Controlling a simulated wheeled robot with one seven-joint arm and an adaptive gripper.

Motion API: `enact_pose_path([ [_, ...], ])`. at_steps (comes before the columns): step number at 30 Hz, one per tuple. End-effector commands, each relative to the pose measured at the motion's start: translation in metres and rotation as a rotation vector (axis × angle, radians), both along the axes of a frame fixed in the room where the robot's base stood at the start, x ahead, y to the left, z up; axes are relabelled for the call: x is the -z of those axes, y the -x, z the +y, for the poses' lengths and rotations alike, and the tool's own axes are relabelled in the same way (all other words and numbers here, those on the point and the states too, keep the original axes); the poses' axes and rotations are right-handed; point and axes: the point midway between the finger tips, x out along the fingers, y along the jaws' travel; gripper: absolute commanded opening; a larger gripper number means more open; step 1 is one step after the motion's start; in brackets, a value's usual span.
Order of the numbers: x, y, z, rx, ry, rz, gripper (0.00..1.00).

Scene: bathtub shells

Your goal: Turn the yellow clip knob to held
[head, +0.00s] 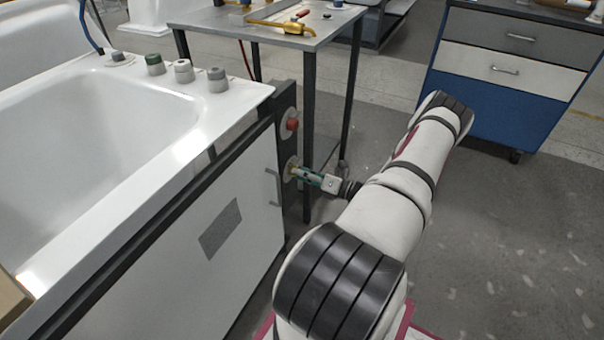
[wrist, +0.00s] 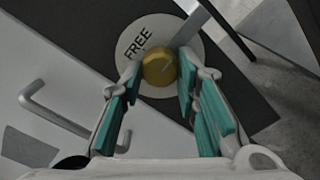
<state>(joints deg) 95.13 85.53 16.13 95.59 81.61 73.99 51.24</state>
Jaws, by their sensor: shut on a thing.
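The yellow clip knob (wrist: 158,66) sits on a round pale plate (wrist: 137,33) on the dark end post of the tub frame. The word FREE shows on the plate, to the upper left of the knob. The rest of the plate's lettering is hidden or out of sight. My gripper (wrist: 160,80) has its teal-padded fingers on either side of the knob and is shut on it. In the head view my gripper (head: 300,173) reaches the post from the right, and the knob itself is mostly hidden there.
A red knob (head: 292,125) is above on the same post. A bent handle (head: 273,187) sticks out from the white side panel to the left. A metal table (head: 260,22) stands close behind. Grey floor (head: 500,230) is open to the right.

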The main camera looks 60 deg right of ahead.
Motion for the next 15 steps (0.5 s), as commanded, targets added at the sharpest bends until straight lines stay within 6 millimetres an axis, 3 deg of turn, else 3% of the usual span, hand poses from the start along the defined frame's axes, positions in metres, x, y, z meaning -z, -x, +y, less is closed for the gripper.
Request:
enact_pose_path([
  [15,0.0010,0.0004,-0.0002,0.001,-0.044,0.006,0.01],
])
